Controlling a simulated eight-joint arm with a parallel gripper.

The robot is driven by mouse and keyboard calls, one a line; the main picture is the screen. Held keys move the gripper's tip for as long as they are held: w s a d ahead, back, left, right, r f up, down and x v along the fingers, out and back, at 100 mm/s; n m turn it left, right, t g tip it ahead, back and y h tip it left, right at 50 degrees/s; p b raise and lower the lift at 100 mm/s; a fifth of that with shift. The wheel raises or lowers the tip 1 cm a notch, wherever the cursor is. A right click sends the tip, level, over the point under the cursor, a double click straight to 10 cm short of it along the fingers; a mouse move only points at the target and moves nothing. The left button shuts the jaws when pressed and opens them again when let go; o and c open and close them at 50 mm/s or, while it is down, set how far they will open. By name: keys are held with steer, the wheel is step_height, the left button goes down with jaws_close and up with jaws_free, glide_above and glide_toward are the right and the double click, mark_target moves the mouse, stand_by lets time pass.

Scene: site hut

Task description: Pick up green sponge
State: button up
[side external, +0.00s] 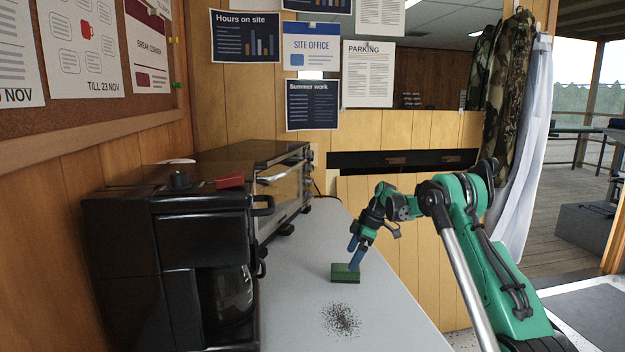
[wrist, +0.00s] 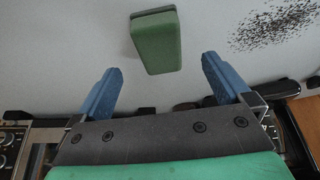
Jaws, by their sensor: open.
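The green sponge (side external: 346,273) lies on the grey counter in the side view, with a darker layer along one side. It also shows in the wrist view (wrist: 157,42), just beyond the fingertips and roughly centred between them. My gripper (side external: 354,247) has blue fingers and points down just above the sponge in the side view. In the wrist view my gripper (wrist: 160,68) has its two fingers wide apart with nothing between them. I cannot tell from the side view whether a fingertip touches the sponge.
A patch of dark crumbs (side external: 341,320) lies on the counter (side external: 290,300) near the sponge. A black coffee maker (side external: 170,265) and a toaster oven (side external: 283,190) stand along the counter's left side. A red object (side external: 230,182) sits on top. The counter around the sponge is otherwise clear.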

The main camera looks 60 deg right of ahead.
mark_target(345, 267)
steer(key=x, duration=0.5)
steer(key=c, duration=1.3)
steer(key=shift+r, duration=0.2)
step_height(345, 267, up, 20)
steer(key=shift+f, duration=0.15)
